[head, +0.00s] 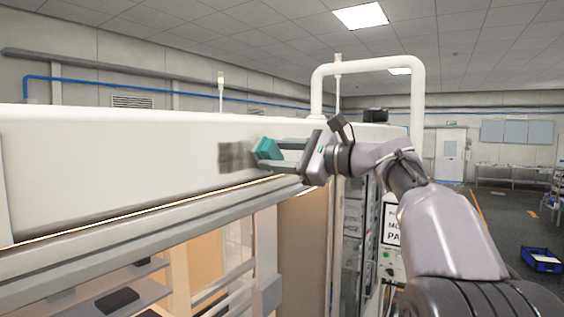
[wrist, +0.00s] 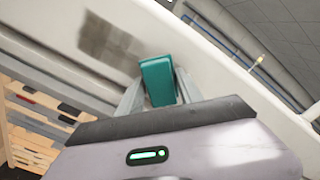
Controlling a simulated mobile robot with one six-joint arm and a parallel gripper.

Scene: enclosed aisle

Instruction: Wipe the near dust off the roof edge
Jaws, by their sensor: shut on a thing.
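The near dust (head: 238,156) is a grey-brown smudged patch on the white roof edge (head: 110,150) of the enclosure. In the wrist view the dust (wrist: 110,44) lies just left of my gripper. My gripper (head: 272,154) is shut on a teal block-like wiper (head: 266,148), which also shows in the wrist view (wrist: 158,80) between the two fingers. The wiper is right of the dust, at or close to the white face; I cannot tell whether it touches. Part of the wiper is hidden by the fingers.
A white pipe arch (head: 368,65) rises above the roof behind my arm. Below the roof edge are an open bay with shelves (head: 110,290) and a control panel with a sign (head: 391,228). A blue crate (head: 541,260) stands on the floor at right.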

